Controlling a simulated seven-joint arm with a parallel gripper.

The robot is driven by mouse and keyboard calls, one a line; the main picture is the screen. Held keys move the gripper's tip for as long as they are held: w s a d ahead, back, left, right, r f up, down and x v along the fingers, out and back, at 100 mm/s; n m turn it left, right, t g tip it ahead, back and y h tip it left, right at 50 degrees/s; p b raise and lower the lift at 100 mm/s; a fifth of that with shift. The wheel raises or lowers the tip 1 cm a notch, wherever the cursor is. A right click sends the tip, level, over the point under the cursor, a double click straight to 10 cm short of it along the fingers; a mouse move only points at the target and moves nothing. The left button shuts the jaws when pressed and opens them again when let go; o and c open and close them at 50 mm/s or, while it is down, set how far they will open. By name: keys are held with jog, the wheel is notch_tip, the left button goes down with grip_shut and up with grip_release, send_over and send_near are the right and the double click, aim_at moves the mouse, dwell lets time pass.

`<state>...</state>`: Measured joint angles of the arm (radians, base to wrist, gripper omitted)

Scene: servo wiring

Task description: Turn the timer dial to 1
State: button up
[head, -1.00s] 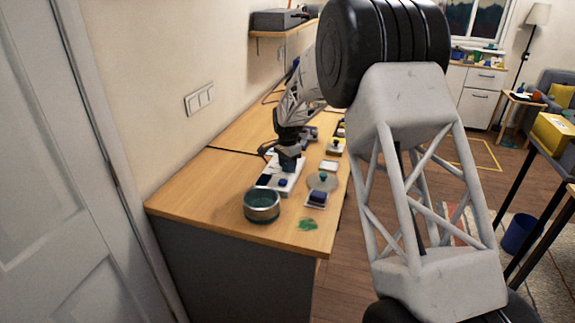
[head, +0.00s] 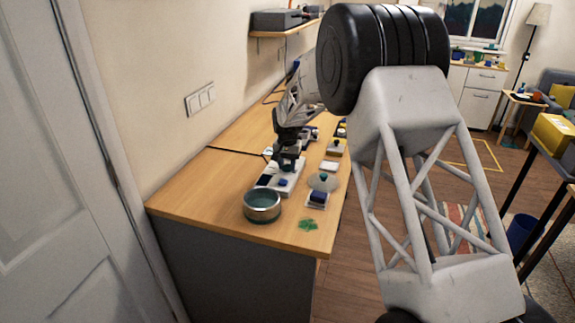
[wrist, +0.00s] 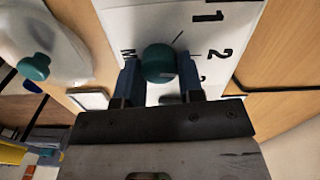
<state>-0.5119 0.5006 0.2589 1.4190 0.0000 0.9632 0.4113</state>
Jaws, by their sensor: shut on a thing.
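The timer dial is a teal round knob (wrist: 158,64) on a white plate (wrist: 150,22) with black marks, seen in the wrist view. A "1" (wrist: 207,15) and a "2" (wrist: 217,55) are printed on the plate. A thin black line near the knob slants up toward the "1". My gripper (wrist: 158,80) has its two blue fingers on either side of the knob, shut on it. In the head view my gripper (head: 288,160) is over the far part of the white board (head: 291,186) and hides the dial there.
A grey domed piece with a teal knob (head: 323,181) and a small blue block (head: 318,198) lie right of the board. A green patch (head: 308,224) is near the desk edge. The left of the desk is clear.

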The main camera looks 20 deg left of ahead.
aim_at(286, 165)
jog(key=n, duration=0.5)
jog(key=shift+a+n, duration=0.15)
jog(key=shift+n, duration=0.15)
jog(key=n, duration=0.6)
jog(key=shift+s+r, duration=0.1)
jog(key=o, duration=0.9)
jog(key=shift+r, duration=3.85)
